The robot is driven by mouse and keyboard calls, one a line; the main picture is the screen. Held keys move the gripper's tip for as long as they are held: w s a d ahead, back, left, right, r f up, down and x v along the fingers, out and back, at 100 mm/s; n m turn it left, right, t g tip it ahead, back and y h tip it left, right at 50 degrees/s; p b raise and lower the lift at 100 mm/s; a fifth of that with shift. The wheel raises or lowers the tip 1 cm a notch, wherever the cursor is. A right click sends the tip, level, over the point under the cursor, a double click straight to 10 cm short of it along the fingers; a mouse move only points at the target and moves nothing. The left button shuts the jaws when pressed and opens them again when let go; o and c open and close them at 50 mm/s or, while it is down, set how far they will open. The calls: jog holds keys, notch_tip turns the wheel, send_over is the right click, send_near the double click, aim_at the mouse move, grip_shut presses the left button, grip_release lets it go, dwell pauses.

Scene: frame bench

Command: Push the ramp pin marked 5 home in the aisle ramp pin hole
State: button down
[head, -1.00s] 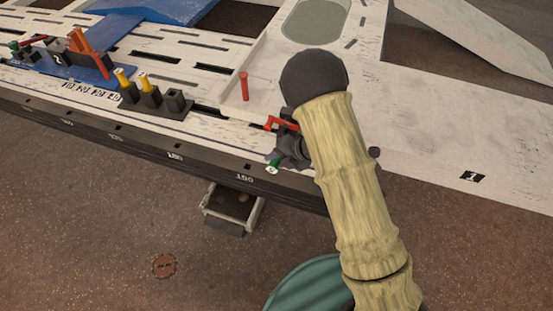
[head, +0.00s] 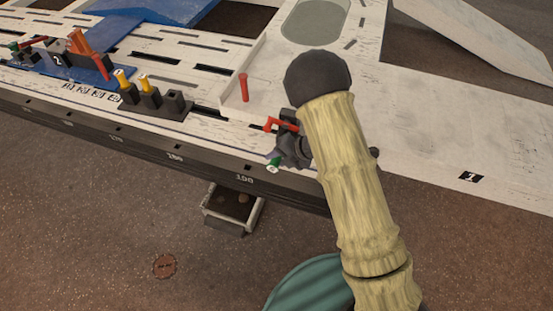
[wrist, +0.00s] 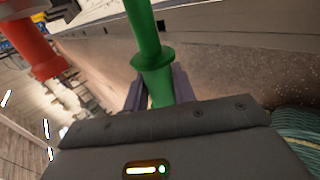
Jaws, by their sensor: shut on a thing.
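In the wrist view the green pin (wrist: 150,50), with a collar, stands between the purple-grey jaws (wrist: 160,92). A small dark square hole (head: 247,167) shows in the rail left of the pin. I cannot tell which hole is the aisle ramp pin hole.
A red bent handle (head: 281,124) is just behind my gripper, and a red pin (head: 244,87) stands upright on the pale deck. A black rack (head: 155,101) with yellow pins is to the left. A small open tray (head: 232,208) hangs below the rail.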

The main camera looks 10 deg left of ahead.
jog(key=shift+w+d+p, duration=0.2)
jog(key=shift+w+p, duration=0.95)
jog(key=shift+w, duration=1.9)
jog(key=shift+s, duration=0.2)
jog(key=shift+s+a, duration=0.15)
jog(key=shift+s, duration=1.3)
jog(key=shift+s+a, duration=0.1)
jog(key=shift+s, duration=1.35)
dwell(0.8)
jog(key=shift+w+d+p, duration=0.1)
jog(key=shift+w+p, duration=0.35)
jog(key=shift+w, duration=0.3)
dwell(0.3)
